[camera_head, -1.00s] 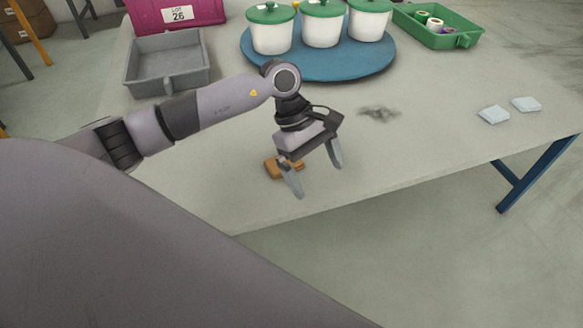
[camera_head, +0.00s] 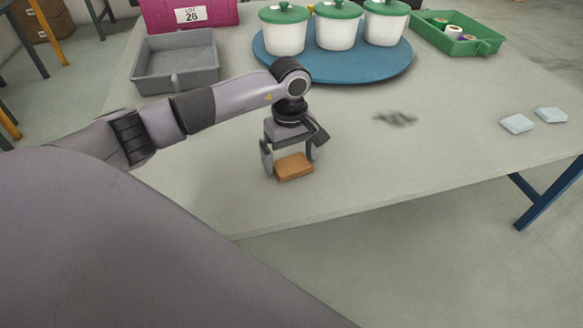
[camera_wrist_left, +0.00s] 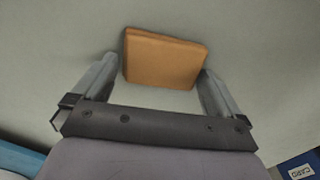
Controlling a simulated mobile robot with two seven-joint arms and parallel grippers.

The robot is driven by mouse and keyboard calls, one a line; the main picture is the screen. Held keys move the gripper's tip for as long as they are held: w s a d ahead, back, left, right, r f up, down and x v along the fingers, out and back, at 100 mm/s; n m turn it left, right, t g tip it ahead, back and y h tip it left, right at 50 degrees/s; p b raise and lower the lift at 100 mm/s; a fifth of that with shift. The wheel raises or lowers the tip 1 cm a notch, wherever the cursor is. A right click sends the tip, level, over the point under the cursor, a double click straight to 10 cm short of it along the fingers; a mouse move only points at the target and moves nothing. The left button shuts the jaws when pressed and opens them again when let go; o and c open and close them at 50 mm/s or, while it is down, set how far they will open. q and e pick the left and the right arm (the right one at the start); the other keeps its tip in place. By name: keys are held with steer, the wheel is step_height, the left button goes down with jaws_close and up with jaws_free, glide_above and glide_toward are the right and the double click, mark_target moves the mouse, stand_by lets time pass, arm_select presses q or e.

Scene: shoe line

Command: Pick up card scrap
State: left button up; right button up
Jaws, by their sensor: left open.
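The card scrap, a small flat orange-brown piece (camera_head: 294,167), lies on the grey table near its front edge in the head view. In the left wrist view the card scrap (camera_wrist_left: 163,60) shows between and just beyond the fingertips. My left gripper (camera_head: 290,170) is open, pointing down, with one finger at each side of the scrap. A grip on it does not show. In the left wrist view the open fingers of my left gripper (camera_wrist_left: 158,75) are apart, with a gap between them. My right gripper is not in view.
A grey tray (camera_head: 178,86) stands at the left back. A blue round board (camera_head: 340,72) bears white pots with green lids. A green tray (camera_head: 485,47) with rolls is at the back right. A dark smudge (camera_head: 395,118) and two pale pads (camera_head: 517,124) lie to the right.

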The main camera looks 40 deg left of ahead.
mark_target(290, 160)
arm_select(q)
steer(key=shift+r, duration=0.1)
steer(key=c, duration=0.7)
step_height(290, 160, up, 20)
steer(key=p, duration=0.4)
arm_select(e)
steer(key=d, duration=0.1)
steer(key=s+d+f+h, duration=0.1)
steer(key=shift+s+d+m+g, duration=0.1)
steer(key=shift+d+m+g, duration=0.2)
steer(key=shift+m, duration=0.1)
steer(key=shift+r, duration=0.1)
